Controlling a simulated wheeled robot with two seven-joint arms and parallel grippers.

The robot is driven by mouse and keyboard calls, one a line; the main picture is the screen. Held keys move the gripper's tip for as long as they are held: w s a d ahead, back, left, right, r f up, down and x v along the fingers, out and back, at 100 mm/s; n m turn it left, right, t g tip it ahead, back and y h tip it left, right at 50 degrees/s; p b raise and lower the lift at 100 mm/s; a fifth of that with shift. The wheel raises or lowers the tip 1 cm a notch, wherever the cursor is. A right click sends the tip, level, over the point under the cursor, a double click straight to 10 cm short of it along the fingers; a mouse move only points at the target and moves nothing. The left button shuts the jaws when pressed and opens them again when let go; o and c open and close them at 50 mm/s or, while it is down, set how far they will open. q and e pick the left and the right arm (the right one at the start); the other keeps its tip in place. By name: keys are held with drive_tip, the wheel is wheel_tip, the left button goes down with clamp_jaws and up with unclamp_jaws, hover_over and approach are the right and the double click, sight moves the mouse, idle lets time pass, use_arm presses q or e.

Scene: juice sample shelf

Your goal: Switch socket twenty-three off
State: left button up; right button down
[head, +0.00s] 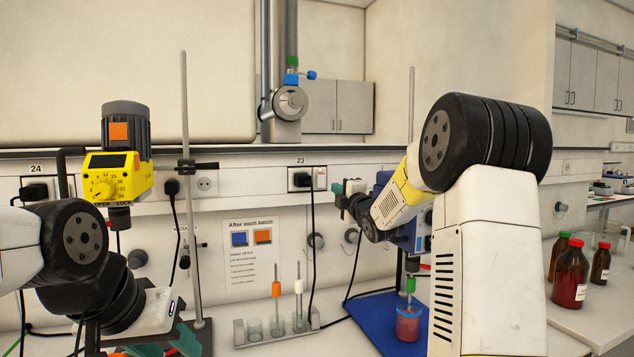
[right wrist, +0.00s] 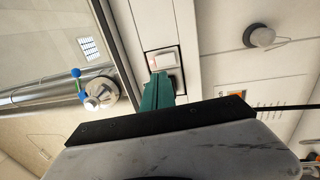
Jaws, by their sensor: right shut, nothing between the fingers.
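Socket twenty-three (head: 300,179) is on the wall trunking under a "23" label. A black plug sits in its left part and a pale rocker switch (head: 320,178) is on its right. The switch also shows in the right wrist view (right wrist: 163,59), with a faint reddish tint; its on or off position is unclear. My right gripper (head: 341,193) is just right of the socket, its green fingers shut and empty. In the right wrist view the fingertips (right wrist: 159,78) overlap the socket plate beside the switch; contact cannot be told. My left gripper (head: 160,349) is low at left, partly cut off.
Socket 24 (head: 37,189) holds a black plug at far left. A yellow stirrer motor (head: 118,175) and a stand rod (head: 189,200) are at left. A rack with glassware (head: 275,333) stands below the socket. Red-liquid bottles (head: 569,275) stand at right.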

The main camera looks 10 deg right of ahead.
sight(322, 177)
drive_tip(key=x, duration=0.8)
drive_tip(key=shift+w, duration=0.3)
drive_tip(key=shift+w+a+r, duration=0.15)
drive_tip(key=shift+w+a, duration=0.05)
drive_tip(key=shift+w, duration=0.45)
drive_tip(key=shift+w, duration=0.1)
drive_tip(key=shift+r, duration=0.15)
